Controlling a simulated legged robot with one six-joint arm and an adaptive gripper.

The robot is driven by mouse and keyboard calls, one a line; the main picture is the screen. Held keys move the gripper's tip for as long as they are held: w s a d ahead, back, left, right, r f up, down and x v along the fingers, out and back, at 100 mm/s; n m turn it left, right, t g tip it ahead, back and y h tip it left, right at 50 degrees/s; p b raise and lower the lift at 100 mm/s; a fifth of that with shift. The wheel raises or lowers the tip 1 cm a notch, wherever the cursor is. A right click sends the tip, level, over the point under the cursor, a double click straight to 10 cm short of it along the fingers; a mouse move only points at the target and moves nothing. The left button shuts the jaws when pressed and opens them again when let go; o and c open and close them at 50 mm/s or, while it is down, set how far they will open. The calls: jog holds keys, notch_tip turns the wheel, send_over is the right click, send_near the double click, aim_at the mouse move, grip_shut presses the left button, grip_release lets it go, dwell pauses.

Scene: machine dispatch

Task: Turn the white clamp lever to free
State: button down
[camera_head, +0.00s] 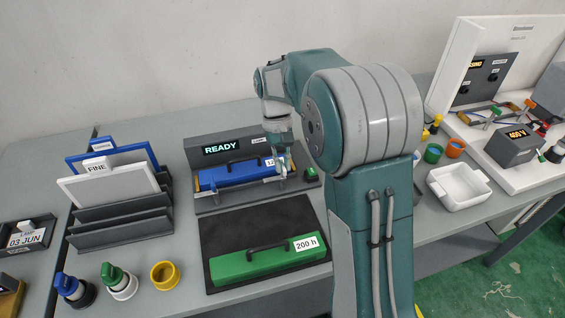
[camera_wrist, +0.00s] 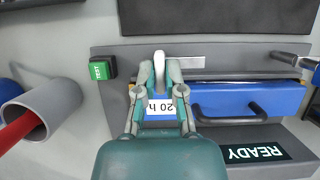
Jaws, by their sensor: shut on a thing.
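The white clamp lever (camera_wrist: 159,68) shows in the wrist view as a narrow pale handle between my fingertips. My gripper (camera_wrist: 160,76) is shut on it, with one finger on each side. In the head view my gripper (camera_head: 281,168) is at the right end of the blue cartridge (camera_head: 228,174); I cannot make out the lever there. The blue cartridge, with a dark handle and a "20 h" label (camera_wrist: 160,107) partly covered by my fingers, sits in the grey dock (camera_head: 207,205). The lever's lower part is hidden.
The dock's display (camera_head: 221,147) reads READY. A green TEST button (camera_wrist: 101,69) is close beside my gripper. A green cartridge (camera_head: 262,264) marked "200 h" lies on a black mat (camera_head: 221,223) in front. A grey tube (camera_wrist: 48,106) with something red inside stands nearby.

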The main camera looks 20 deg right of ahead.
jog(key=shift+w+r, duration=0.1)
jog(key=shift+w, duration=0.05)
jog(key=c, duration=0.7)
grip_release()
jog(key=shift+a, duration=0.1)
jog(key=shift+c, duration=0.2)
jog(key=v, duration=1.1)
jog(key=shift+w+r, duration=0.2)
jog(key=shift+r, duration=0.15)
